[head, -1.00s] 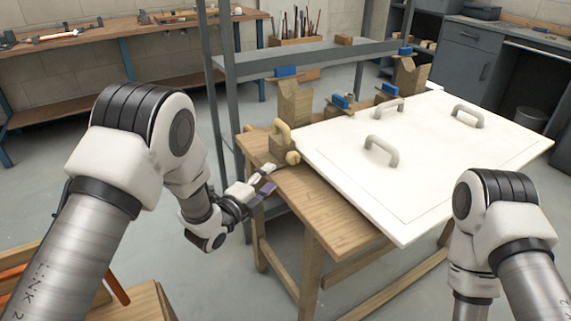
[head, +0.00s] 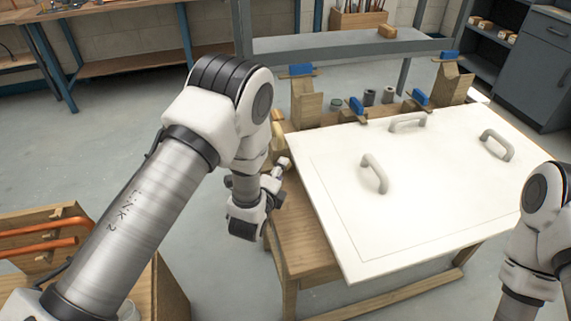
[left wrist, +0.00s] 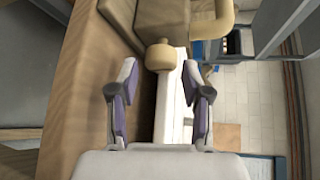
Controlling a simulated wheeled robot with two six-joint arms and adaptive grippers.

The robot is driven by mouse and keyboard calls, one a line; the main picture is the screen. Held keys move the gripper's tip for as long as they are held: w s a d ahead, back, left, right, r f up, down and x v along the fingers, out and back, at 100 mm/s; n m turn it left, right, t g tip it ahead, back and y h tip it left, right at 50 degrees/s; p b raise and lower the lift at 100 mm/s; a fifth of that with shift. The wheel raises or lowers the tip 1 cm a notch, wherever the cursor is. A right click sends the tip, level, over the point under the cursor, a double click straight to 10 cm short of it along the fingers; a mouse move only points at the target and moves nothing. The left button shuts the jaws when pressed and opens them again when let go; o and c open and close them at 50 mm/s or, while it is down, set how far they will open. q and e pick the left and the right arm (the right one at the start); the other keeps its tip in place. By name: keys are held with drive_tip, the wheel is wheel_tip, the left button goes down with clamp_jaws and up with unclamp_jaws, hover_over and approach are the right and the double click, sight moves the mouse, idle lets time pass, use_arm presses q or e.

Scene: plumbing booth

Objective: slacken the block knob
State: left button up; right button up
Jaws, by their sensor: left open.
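My left gripper (head: 281,176) is at the left end of the wooden bench, beside the white panel (head: 330,220). The left wrist view shows its two fingers (left wrist: 160,88) spread apart with nothing between the tips. The round beige knob (left wrist: 160,57) lies just beyond the fingertips, roughly centred between them. It sits at the wooden block (left wrist: 161,18), with a curved beige handle (left wrist: 214,22) beside it. In the head view the handle (head: 278,135) shows partly behind my left arm, and I cannot make out the knob there. My right gripper is out of view.
The white panel with several grey handles (head: 374,174) covers most of the bench top. Blue-topped wooden supports (head: 306,100) stand along its back edge. A wooden rack with orange pipes (head: 40,247) stands at lower left. Floor is clear left of the bench.

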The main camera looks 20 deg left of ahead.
use_arm(q)
drive_tip(key=x, duration=0.3)
drive_tip(key=shift+d, duration=0.25)
drive_tip(key=shift+a, duration=0.1)
drive_tip(key=c, duration=0.8)
drive_tip(key=shift+f+b, duration=0.15)
drive_tip(key=shift+b, duration=0.15)
drive_tip(key=shift+c, duration=0.2)
drive_tip(key=n+t+b, duration=0.1)
drive_tip(key=b, duration=0.1)
drive_tip(key=n+t+b, duration=0.1)
drive_tip(key=b, duration=0.1)
drive_tip(key=shift+f+n+h, duration=0.3)
drive_tip(key=shift+s+r, duration=0.1)
drive_tip(key=shift+r, duration=0.05)
drive_tip(key=shift+r+n, duration=0.2)
drive_tip(key=shift+n, duration=0.1)
drive_tip(key=o, duration=0.8)
drive_tip(key=shift+o, duration=0.2)
